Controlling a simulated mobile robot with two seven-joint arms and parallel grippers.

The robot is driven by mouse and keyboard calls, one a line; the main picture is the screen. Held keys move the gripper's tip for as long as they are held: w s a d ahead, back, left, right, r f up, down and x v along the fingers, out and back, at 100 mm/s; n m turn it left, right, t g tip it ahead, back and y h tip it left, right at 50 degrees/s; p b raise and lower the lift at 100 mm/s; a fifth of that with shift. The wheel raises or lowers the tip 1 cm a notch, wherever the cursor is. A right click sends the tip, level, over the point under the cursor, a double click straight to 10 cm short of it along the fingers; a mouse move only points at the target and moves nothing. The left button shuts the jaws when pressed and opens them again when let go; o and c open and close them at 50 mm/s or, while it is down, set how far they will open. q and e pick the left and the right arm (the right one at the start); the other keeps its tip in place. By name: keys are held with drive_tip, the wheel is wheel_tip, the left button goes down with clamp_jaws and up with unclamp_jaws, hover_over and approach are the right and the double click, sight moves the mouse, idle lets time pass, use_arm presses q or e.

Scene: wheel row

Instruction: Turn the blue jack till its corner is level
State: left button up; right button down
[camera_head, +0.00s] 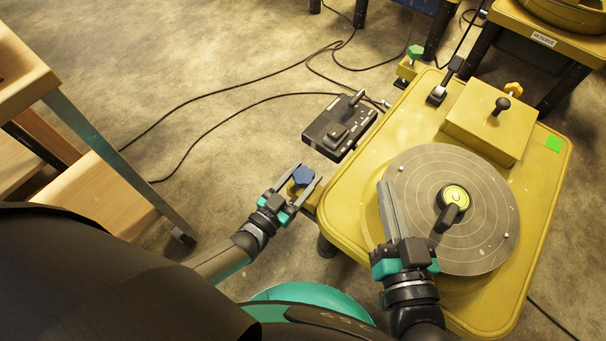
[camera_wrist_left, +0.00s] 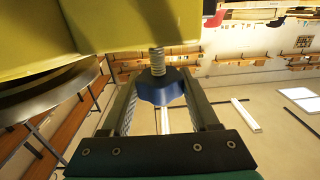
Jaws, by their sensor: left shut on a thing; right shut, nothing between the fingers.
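The blue jack (camera_head: 302,176) is a blue knob at the left corner of the yellow machine (camera_head: 345,215). In the left wrist view the blue jack (camera_wrist_left: 159,87) hangs on a threaded rod under the yellow body. My left gripper (camera_head: 295,180) has its fingers on either side of the knob and is shut on it; it also shows in the left wrist view (camera_wrist_left: 162,105). My right gripper (camera_head: 388,190) is shut and empty over the left edge of the round grey plate (camera_head: 470,245). A round yellow level (camera_head: 455,196) sits on that plate; its bubble is too small to read.
A green jack knob (camera_head: 415,52) and a yellow knob (camera_head: 514,89) stand at other corners. A black box (camera_head: 339,127) with cables lies beyond my left gripper. A wooden bench (camera_head: 85,190) stands at the left, with open floor between.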

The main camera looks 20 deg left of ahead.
use_arm(q)
drive_tip(key=n+y, duration=0.3)
drive_tip(key=y, duration=0.2)
drive_tip(key=shift+d+n+t+y, duration=0.1)
drive_tip(key=shift+n+t+y, duration=0.2)
drive_tip(key=shift+n+t, duration=0.1)
drive_tip(key=o, duration=1.4)
drive_tip(key=shift+s, duration=0.15)
